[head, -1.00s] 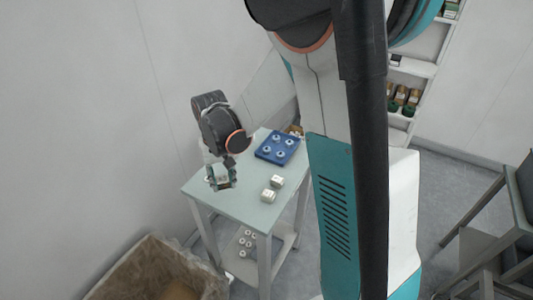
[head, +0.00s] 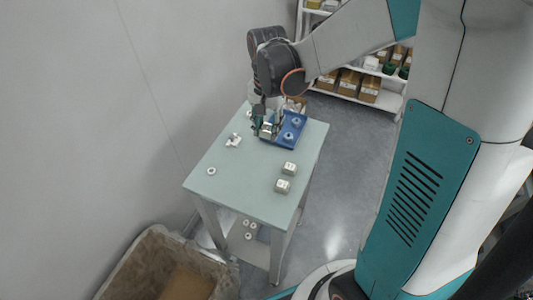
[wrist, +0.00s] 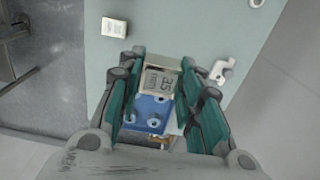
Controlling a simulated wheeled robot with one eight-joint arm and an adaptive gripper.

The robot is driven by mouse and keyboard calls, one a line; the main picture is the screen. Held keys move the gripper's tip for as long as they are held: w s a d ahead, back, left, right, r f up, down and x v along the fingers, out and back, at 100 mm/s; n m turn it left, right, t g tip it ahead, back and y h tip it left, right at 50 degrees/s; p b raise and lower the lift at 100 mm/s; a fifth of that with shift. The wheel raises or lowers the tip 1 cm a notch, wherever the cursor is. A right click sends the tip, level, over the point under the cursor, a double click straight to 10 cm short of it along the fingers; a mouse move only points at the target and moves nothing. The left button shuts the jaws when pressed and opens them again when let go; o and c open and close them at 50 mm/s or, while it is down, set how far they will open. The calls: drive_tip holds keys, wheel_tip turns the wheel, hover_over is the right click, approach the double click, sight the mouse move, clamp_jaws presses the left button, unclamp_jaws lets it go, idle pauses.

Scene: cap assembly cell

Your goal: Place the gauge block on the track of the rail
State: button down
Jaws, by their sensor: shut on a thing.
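My gripper (head: 265,126) is shut on a silvery gauge block (wrist: 160,78) with dark markings that look like "35". In the wrist view the block sits between the two green fingers, with the blue plate (wrist: 150,108) beyond it. In the head view the gripper is over the left part of the blue plate (head: 293,138); I cannot tell whether the block touches it. A small pale metal piece with notched ends (head: 233,140) lies on the table left of the gripper, also in the wrist view (wrist: 222,70). I cannot tell which thing is the rail.
Two similar metal blocks (head: 289,168) (head: 282,185) stand on the right of the pale green table (head: 240,190). A white ring (head: 211,171) lies near its left edge. The table's front middle is clear. A lined bin (head: 165,265) stands at the front left, shelves (head: 365,80) behind.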

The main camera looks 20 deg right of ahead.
sight(267, 161)
wheel_tip(267, 161, down, 13)
drive_tip(key=b, duration=0.3)
drive_tip(key=shift+r+b, duration=0.2)
drive_tip(key=shift+b, duration=0.2)
drive_tip(key=shift+r, duration=0.1)
drive_tip(key=c, duration=1.6)
unclamp_jaws()
drive_tip(key=shift+f, duration=0.25)
drive_tip(key=o, duration=0.5)
drive_tip(key=shift+r, duration=0.1)
